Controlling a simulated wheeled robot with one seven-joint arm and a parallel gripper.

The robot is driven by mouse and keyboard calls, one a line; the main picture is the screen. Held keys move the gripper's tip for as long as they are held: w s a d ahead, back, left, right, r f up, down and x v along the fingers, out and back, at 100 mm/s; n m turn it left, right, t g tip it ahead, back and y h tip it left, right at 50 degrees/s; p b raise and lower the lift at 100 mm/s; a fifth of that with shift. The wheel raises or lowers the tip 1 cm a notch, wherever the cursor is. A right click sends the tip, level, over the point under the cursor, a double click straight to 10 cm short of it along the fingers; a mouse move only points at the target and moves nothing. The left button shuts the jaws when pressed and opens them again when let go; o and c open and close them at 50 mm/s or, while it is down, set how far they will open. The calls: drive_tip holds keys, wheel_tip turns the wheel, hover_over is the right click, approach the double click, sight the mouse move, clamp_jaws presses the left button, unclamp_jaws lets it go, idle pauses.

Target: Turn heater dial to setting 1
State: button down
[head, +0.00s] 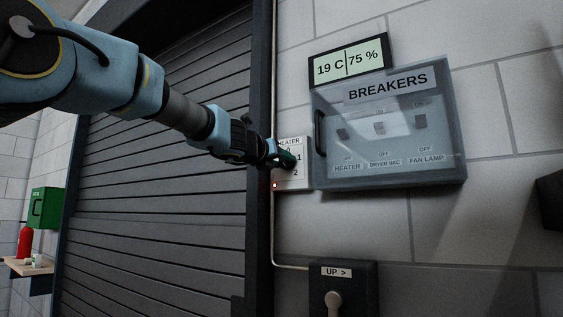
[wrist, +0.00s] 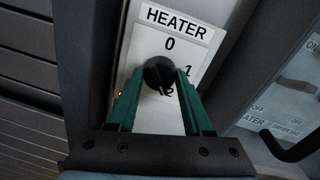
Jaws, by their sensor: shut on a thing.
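The heater panel (head: 286,181) is a white plate on the wall, labelled HEATER, with the marks 0, 1 and 2. Its round black dial (wrist: 158,73) sits in the middle of the plate in the wrist view, below the 0 and left of the 1. My gripper (wrist: 159,80) has its green fingers on both sides of the dial and is shut on it. In the head view my gripper (head: 285,158) reaches the panel from the left and hides the dial. I cannot tell for certain which mark the dial points to.
A clear-fronted breaker box (head: 388,140) with a dark handle stands just right of the panel. A display (head: 347,61) above it reads 19 C, 75 %. A shutter door (head: 165,190) is on the left. A lever box (head: 343,290) marked UP is below.

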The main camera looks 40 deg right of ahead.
drive_tip(key=shift+r+n+p, duration=0.1)
drive_tip(key=shift+n+p, duration=0.25)
drive_tip(key=shift+n, duration=0.05)
drive_tip(key=shift+r+n+p, duration=0.1)
drive_tip(key=shift+n+p, duration=0.7)
drive_tip(key=shift+n, duration=0.3)
drive_tip(key=n+p, duration=0.3)
drive_tip(key=n, duration=0.1)
drive_tip(key=shift+y, duration=0.3)
drive_tip(key=n+p, duration=0.3)
drive_tip(key=n, duration=0.1)
drive_tip(key=shift+w+g, duration=0.1)
drive_tip(key=shift+g, duration=0.3)
drive_tip(key=shift+n+p, duration=0.9)
drive_tip(key=shift+n, duration=0.2)
drive_tip(key=shift+c, duration=1.6)
unclamp_jaws()
